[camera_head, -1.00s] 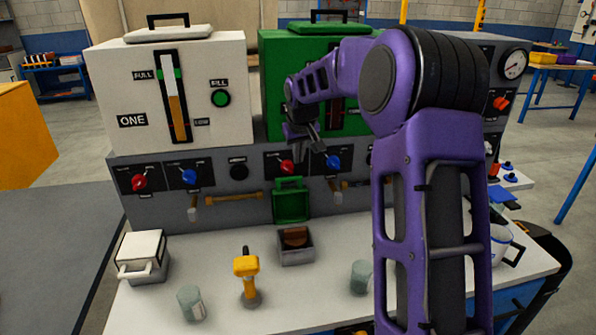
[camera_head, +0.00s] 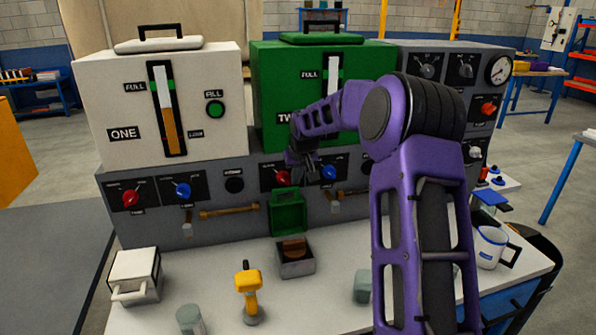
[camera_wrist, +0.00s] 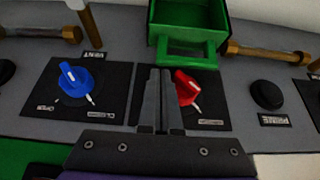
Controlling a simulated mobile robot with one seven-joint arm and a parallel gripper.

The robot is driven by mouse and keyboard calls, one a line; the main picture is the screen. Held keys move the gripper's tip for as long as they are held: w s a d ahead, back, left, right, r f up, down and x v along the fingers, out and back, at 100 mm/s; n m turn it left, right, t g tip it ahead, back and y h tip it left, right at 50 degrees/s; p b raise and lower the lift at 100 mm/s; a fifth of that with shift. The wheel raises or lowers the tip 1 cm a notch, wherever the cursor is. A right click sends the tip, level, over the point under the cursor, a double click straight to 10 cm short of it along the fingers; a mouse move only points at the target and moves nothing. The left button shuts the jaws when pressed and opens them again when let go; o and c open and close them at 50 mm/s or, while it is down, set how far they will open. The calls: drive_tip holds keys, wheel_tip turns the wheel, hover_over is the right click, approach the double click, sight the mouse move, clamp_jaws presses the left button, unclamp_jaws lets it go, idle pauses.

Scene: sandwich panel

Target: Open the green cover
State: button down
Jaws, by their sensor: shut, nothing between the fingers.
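The green cover (camera_head: 288,212) stands upright behind a small grey box (camera_head: 295,268), its handle at the top, and appears raised off the box. A brown thing (camera_head: 293,247) shows inside the box. In the wrist view the green cover (camera_wrist: 190,22) is at the top, its hollow side and handle visible. My gripper (camera_head: 304,168) is in front of the panel, above the cover. In the wrist view my gripper (camera_wrist: 160,76) is shut and empty, apart from the cover, its fingers beside the red knob (camera_wrist: 185,90).
A blue knob (camera_wrist: 73,78) and a black button (camera_wrist: 266,94) flank the fingers. A green tank (camera_head: 270,90) and a white tank (camera_head: 215,100) stand on the panel. A closed white-lidded box (camera_head: 135,272) and a yellow-handled tool (camera_head: 249,285) are on the counter.

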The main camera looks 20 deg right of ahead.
drive_tip(key=shift+x, duration=0.8)
